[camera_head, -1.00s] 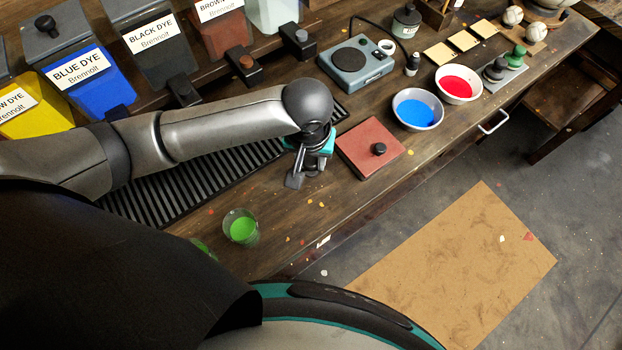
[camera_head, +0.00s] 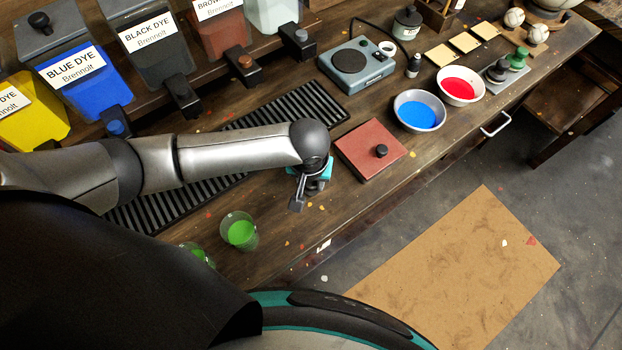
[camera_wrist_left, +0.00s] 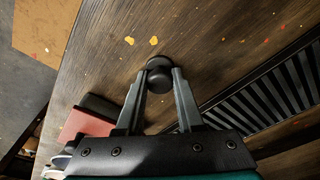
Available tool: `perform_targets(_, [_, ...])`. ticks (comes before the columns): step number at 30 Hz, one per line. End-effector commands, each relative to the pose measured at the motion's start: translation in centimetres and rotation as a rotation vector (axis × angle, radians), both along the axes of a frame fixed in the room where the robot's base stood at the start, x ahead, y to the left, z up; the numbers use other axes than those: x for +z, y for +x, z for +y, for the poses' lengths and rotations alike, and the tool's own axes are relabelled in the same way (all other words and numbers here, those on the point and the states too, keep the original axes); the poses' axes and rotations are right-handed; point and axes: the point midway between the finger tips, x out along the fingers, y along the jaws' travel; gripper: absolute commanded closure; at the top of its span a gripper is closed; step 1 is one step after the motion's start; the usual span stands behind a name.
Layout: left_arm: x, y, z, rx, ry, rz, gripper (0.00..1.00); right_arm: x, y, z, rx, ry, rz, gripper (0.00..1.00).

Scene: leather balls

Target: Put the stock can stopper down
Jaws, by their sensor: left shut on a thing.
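My left gripper (camera_head: 298,200) is over the front part of the workbench, left of the red square slab. In the left wrist view its two fingers (camera_wrist_left: 160,85) are shut on a dark round stopper (camera_wrist_left: 159,66), which shows between and beyond the fingertips. In the head view the stopper is hard to tell from the dark fingers. The wooden bench top (camera_head: 290,240) lies below it. I cannot tell whether the stopper touches the wood. My right gripper is not in view.
The red slab with a black knob (camera_head: 365,145) is close to the gripper's right. A glass of green liquid (camera_head: 239,232) stands to the left. A black slatted grate (camera_head: 300,105) lies behind. Blue (camera_head: 418,113) and red (camera_head: 461,86) dye bowls stand farther right.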

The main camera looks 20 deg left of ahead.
Motion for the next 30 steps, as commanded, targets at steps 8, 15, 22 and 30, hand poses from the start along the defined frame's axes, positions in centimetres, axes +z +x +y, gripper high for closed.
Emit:
perform_targets(8, [-0.1, 0.0, 0.0, 0.0, 0.0, 0.0, 0.38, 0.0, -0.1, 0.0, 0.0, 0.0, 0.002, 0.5])
perform_targets(15, [-0.1, 0.0, 0.0, 0.0, 0.0, 0.0, 0.34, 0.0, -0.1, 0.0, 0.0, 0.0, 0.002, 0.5])
perform_targets(22, [1.5, -0.1, 0.0, 0.0, -0.001, -0.001, 0.34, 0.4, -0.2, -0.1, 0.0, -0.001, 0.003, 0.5])
perform_targets(30, [7.1, -1.0, -0.2, 0.0, -0.003, -0.001, 0.34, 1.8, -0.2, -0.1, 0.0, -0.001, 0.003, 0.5])
